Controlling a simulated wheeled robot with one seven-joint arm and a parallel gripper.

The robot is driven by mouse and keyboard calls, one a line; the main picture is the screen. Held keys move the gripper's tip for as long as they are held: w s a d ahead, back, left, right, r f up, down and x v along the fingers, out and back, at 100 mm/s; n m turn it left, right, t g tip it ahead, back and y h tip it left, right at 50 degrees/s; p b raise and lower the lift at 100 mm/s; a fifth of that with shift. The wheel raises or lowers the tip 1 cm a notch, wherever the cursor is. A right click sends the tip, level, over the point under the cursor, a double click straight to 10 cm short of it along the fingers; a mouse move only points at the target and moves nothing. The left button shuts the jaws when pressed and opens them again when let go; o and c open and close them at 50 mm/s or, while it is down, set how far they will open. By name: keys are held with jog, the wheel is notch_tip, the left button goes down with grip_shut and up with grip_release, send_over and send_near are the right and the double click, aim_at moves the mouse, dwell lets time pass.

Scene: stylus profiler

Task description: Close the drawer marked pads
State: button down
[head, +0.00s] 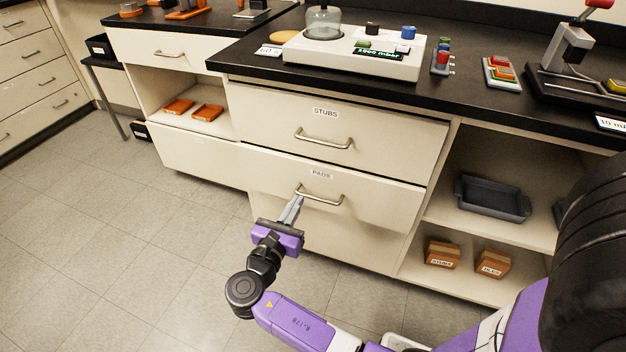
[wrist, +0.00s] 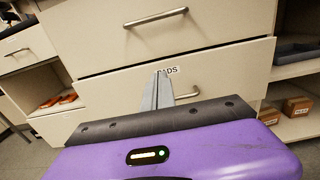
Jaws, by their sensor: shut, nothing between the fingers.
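The drawer marked PADS (head: 370,203) is the cream drawer below the STUBS drawer (head: 380,148). It stands out from the cabinet a little, its front forward of the drawer above. Its bar handle (head: 320,197) sits just under the label. My gripper (head: 298,199) is shut and empty, its fingertips at the left end of that handle. In the wrist view the shut fingers (wrist: 160,78) overlap the PADS label, and the handle (wrist: 187,94) shows to their right. I cannot tell whether the fingertips touch the drawer front.
The black worktop (head: 262,64) above holds a white instrument (head: 350,68) and several other items. Open shelves at right hold a dark tray (head: 492,199) and small brown boxes (head: 441,253). The grey tiled floor (head: 110,255) at left is clear.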

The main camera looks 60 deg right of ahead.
jog(key=w+f, duration=0.1)
jog(key=w, duration=0.1)
jog(key=b, duration=0.3)
send_near(315, 165)
jog(key=d, duration=0.5)
jog(key=shift+w+d+f, duration=0.15)
jog(key=shift+w+d, duration=0.2)
jog(key=shift+w, duration=0.05)
jog(key=shift+d, duration=0.55)
jog(key=shift+d, duration=0.1)
jog(key=shift+w+d, duration=0.15)
jog(key=shift+d, duration=1.1)
